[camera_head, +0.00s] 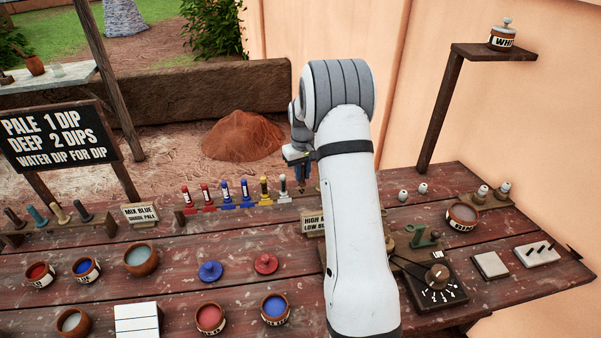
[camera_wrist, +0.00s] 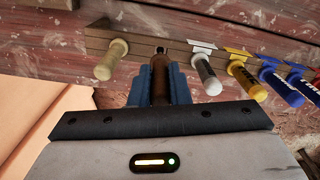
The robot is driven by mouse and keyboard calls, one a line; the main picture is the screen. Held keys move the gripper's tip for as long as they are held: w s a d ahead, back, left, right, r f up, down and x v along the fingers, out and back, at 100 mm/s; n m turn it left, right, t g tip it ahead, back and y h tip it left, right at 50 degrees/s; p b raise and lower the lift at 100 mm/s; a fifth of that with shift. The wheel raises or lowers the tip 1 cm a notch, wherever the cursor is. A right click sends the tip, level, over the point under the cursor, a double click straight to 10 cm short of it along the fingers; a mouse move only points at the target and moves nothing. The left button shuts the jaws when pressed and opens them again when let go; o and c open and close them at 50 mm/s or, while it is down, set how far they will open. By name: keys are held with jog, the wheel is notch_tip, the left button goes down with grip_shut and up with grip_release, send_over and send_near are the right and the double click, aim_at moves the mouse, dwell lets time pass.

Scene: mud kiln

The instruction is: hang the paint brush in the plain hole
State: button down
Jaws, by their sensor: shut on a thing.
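My gripper (camera_wrist: 160,85) has its blue fingers shut on a slim brown thing with a dark end, probably the paint brush (camera_wrist: 159,66), in the wrist view. It is held at the long wooden rack (camera_wrist: 135,42), between a cream-handled piece (camera_wrist: 111,60) and a white-handled one (camera_wrist: 206,74). Whether it is in a hole or just in front of the rack I cannot tell; no bare hole is clearly visible. In the head view my gripper (camera_head: 300,172) is just right of the rack's white piece (camera_head: 283,187); my arm hides much of the area.
Yellow (camera_wrist: 246,80) and blue (camera_wrist: 281,88) pieces stand along the rack, close to my fingers. In the head view several paint pots, such as a blue one (camera_head: 275,308), and a dial board (camera_head: 435,283) stand on the table. A sign (camera_head: 312,223) is partly behind my arm.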

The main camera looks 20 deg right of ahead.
aim_at(303, 167)
jog(key=shift+f, duration=0.15)
jog(key=shift+f+b, duration=0.55)
jog(key=shift+f+b, duration=0.65)
jog(key=shift+f, duration=0.2)
dwell(0.4)
jog(key=c, duration=0.8)
grip_release()
jog(key=shift+r+p, duration=2)
jog(key=shift+r, duration=1.8)
